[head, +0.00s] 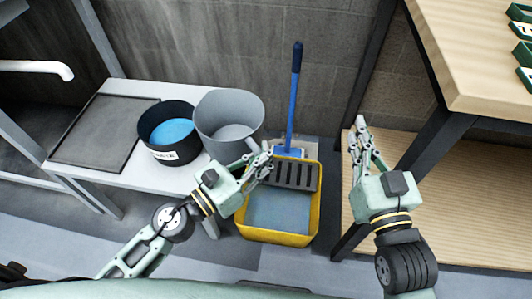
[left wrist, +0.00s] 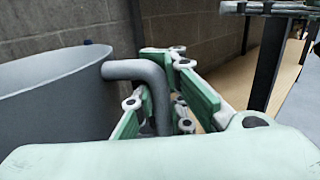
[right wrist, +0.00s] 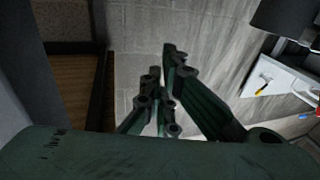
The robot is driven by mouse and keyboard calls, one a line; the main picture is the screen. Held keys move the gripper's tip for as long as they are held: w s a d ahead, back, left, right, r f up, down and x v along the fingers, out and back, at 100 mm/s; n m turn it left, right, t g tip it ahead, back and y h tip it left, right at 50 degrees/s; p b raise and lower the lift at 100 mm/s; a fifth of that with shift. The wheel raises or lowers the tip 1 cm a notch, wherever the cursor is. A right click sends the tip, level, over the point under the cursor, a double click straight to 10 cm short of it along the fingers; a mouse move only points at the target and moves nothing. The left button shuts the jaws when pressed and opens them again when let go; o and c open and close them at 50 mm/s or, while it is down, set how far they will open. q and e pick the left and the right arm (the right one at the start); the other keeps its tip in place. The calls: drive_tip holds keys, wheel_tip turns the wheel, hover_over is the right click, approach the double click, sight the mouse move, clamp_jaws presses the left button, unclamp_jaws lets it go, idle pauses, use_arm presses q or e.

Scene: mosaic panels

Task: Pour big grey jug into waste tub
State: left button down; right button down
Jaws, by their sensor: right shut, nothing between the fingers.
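The big grey jug (head: 228,108) stands upright on the white bench, its inside looking empty from above. It fills the left of the left wrist view (left wrist: 50,100), with its bent handle (left wrist: 140,70) to the right. My left gripper (head: 266,155) is at the handle, with fingers on both sides of it; whether they clamp it is unclear. A round black tub (head: 152,150) with blue contents and a white label too small to read stands left of the jug. My right gripper (head: 358,128) is shut and empty, away to the right by the wooden shelf.
A yellow bucket (head: 314,205) with a dark grate stands on the floor below my left gripper, and a blue-handled tool (head: 293,95) stands behind it. A dark tray (head: 95,130) lies on the bench (head: 125,178). A wooden table (head: 470,45) is at right.

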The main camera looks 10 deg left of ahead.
drive_tip(key=s+d+f+g+h+p, duration=0.1)
drive_tip(key=s+f+g, duration=0.1)
drive_tip(key=f+g, duration=0.2)
drive_tip(key=s+d+f+g+h+p, duration=0.1)
drive_tip(key=s+d+f+g, duration=0.1)
drive_tip(key=f, duration=0.7)
drive_tip(key=shift+s+d+f+g+h+p, duration=0.2)
drive_tip(key=shift+s+g+h+p, duration=0.15)
drive_tip(key=shift+s+g, duration=0.5)
idle(0.5)
